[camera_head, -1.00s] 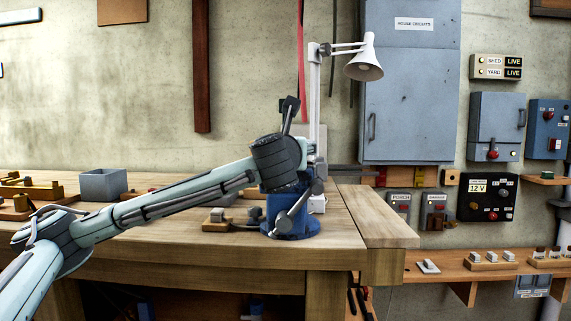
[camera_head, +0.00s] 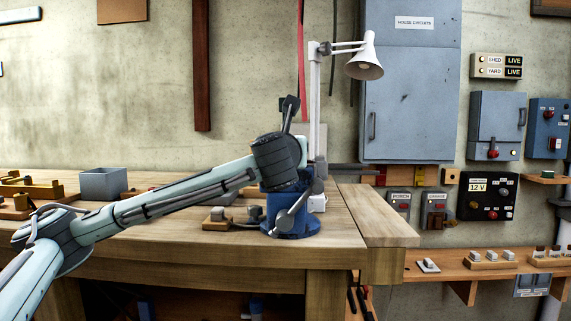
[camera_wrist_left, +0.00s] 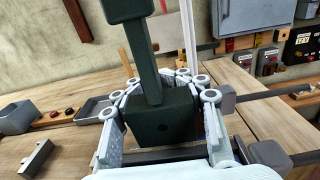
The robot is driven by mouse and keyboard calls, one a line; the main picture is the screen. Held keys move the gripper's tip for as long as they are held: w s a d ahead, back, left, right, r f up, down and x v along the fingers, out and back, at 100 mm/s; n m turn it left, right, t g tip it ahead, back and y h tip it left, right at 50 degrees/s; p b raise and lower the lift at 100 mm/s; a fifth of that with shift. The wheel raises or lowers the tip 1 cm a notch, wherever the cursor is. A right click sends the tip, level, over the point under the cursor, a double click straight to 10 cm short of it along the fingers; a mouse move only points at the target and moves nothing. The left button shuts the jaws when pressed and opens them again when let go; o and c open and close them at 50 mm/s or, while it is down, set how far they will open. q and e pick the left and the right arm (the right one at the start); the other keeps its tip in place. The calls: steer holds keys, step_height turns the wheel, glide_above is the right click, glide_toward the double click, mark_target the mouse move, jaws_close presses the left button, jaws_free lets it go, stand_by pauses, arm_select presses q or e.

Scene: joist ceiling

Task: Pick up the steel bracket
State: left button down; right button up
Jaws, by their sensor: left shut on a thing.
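My left gripper (camera_wrist_left: 162,140) is shut on a dark block (camera_wrist_left: 160,125) with a post rising from it and a smaller block on top. In the head view the post's top (camera_head: 290,104) shows above my left wrist, while the gripper's fingers are hidden behind the arm. A grey angled metal piece (camera_wrist_left: 38,158), which looks like a bracket, lies on the bench at lower left in the wrist view, apart from the gripper. I cannot tell for certain which piece is the steel bracket. My right gripper is not in view.
A blue vise (camera_head: 292,226) stands at the bench's right end, under my left wrist. A white lamp (camera_head: 365,64) rises behind it. A grey bin (camera_head: 103,185) and wooden holders stand at left. The wooden bench top (camera_head: 375,222) is bare at right.

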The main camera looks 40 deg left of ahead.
arm_select(q)
steer(key=shift+r, duration=0.1)
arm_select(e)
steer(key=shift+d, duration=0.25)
arm_select(q)
steer(key=shift+r, duration=0.5)
steer(key=s+r, duration=0.1)
steer(key=r, duration=0.2)
steer(key=s+d+r, duration=0.1)
steer(key=r, duration=0.3)
steer(key=s+d+r+p, duration=0.1)
steer(key=r, duration=0.3)
steer(key=shift+s, duration=0.1)
steer(key=v, duration=1.4)
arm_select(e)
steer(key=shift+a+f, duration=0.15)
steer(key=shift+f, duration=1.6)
